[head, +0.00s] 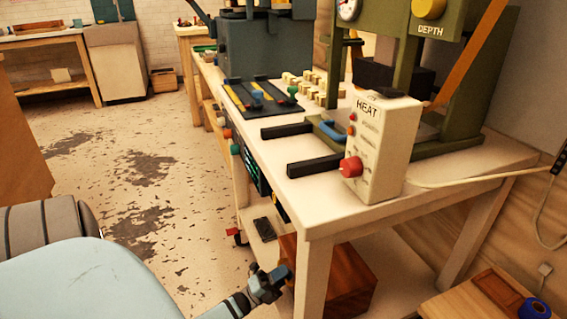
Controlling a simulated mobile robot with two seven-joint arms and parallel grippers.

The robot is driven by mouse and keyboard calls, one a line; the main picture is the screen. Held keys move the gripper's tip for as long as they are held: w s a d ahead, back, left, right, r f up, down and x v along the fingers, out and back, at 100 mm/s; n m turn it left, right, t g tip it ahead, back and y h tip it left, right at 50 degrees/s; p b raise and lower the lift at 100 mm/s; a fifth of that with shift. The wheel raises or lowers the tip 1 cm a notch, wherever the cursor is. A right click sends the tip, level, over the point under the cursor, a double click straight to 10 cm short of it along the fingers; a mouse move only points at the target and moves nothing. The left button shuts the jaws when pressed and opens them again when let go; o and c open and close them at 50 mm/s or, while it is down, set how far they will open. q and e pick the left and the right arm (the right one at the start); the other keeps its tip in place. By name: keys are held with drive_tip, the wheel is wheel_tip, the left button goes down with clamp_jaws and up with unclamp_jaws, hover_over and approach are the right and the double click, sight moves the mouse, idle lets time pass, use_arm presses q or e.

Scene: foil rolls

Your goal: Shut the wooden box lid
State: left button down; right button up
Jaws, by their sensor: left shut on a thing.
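The reddish-brown wooden box (348,284) sits on the lower shelf under the white workbench. The bench's front leg crosses in front of it and hides its middle. My left gripper (280,274) is at the box's left edge, below the bench, with its fingers shut at that edge. What lies between the fingers is small and partly hidden, but the box lid is the thing at that spot. I cannot tell from this view how far the lid stands open. My right gripper is out of view.
The bench leg (316,275) stands close to the right of my left gripper. On the bench top are a white HEAT control box (385,150) and a green DEPTH press (465,90). A small wooden table (450,303) is at lower right. The floor (150,190) to the left is open.

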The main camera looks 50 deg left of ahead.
use_arm(q)
drive_tip(key=c, duration=1.5)
unclamp_jaws()
drive_tip(key=shift+w+f, duration=0.15)
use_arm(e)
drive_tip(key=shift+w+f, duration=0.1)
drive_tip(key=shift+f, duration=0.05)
use_arm(q)
drive_tip(key=shift+s+f, duration=0.2)
drive_tip(key=shift+s, duration=0.05)
drive_tip(key=shift+p+v, duration=0.85)
drive_tip(key=shift+v, duration=5.75)
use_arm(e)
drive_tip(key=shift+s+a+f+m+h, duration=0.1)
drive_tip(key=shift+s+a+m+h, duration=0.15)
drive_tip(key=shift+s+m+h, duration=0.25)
use_arm(q)
drive_tip(key=shift+a, duration=0.1)
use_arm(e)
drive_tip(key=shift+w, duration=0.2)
use_arm(q)
drive_tip(key=shift+s, duration=0.1)
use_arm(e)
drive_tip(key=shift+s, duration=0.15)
